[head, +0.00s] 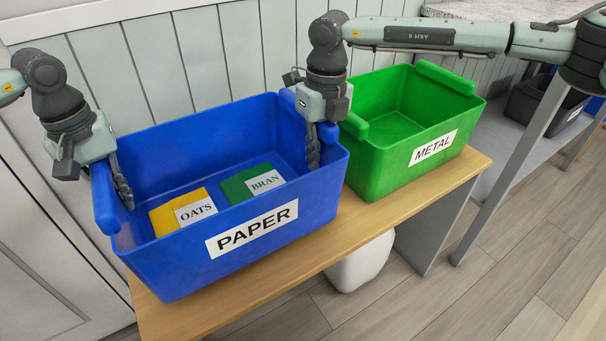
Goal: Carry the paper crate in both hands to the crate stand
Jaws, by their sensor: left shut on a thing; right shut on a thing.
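The paper crate (324,206) is a blue open box with a white PAPER label on its front. It is at the left end of a wooden-topped bench, and I cannot tell whether it rests on the top or is just above it. A yellow OATS box (163,218) and a green BRAN box (236,189) lie inside it. My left gripper (122,190) is shut on the crate's left side wall. My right gripper (313,148) is shut on its right side wall, with a finger inside. I cannot pick out the crate stand for sure.
A green METAL crate (385,170) stands close to the right on the wooden bench top (290,270). A white rounded bin (358,264) is under the bench. A dark crate (524,104) sits on a grey surface further right. Wooden floor (480,295) is clear in front.

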